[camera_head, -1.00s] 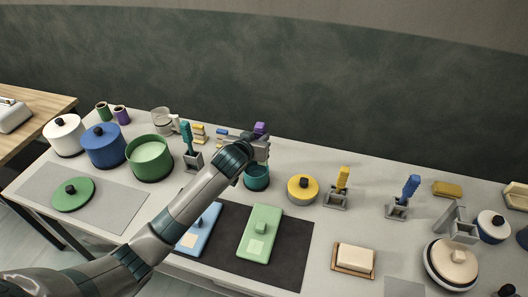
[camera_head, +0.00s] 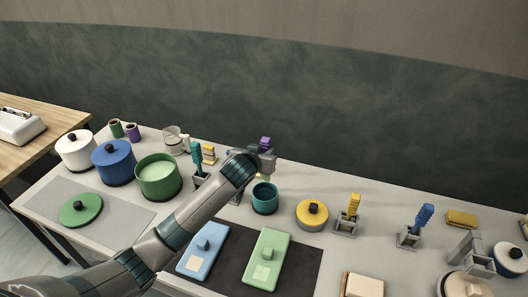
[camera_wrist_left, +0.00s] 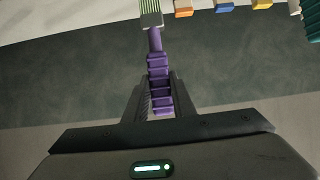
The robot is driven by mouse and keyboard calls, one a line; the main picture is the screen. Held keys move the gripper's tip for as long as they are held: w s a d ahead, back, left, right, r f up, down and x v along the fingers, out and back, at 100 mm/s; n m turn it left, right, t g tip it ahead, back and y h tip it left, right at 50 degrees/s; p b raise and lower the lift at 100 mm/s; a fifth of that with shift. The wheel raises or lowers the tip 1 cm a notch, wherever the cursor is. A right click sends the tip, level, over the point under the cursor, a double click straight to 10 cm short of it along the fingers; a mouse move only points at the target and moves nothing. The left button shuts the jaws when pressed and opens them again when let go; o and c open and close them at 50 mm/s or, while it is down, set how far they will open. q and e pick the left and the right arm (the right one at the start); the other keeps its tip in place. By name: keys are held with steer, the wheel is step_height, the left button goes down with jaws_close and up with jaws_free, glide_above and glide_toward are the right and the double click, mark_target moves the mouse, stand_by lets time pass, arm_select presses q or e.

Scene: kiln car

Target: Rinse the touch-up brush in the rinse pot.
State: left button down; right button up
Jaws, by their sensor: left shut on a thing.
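My left gripper (camera_head: 262,160) is shut on the purple handle of a brush (camera_head: 265,143), above and behind the small open teal pot (camera_head: 265,199), which looks like the rinse pot. In the left wrist view, the ribbed purple handle (camera_wrist_left: 158,80) sits between the fingers, with a pale, green-striped head (camera_wrist_left: 150,12) at its far end. My right gripper is not in view.
A green pot (camera_head: 158,180) and a teal-handled brush (camera_head: 196,156) in a stand are left of the teal pot. A green board (camera_head: 266,258) and blue board (camera_head: 202,254) lie in front on a dark mat.

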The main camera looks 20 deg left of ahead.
arm_select(q)
step_height(320, 180, down, 10)
steer(key=b, duration=0.5)
steer(key=shift+r, duration=0.25)
stand_by(0.5)
stand_by(0.5)
steer(key=shift+p, duration=0.4)
stand_by(0.4)
steer(key=shift+f, duration=0.2)
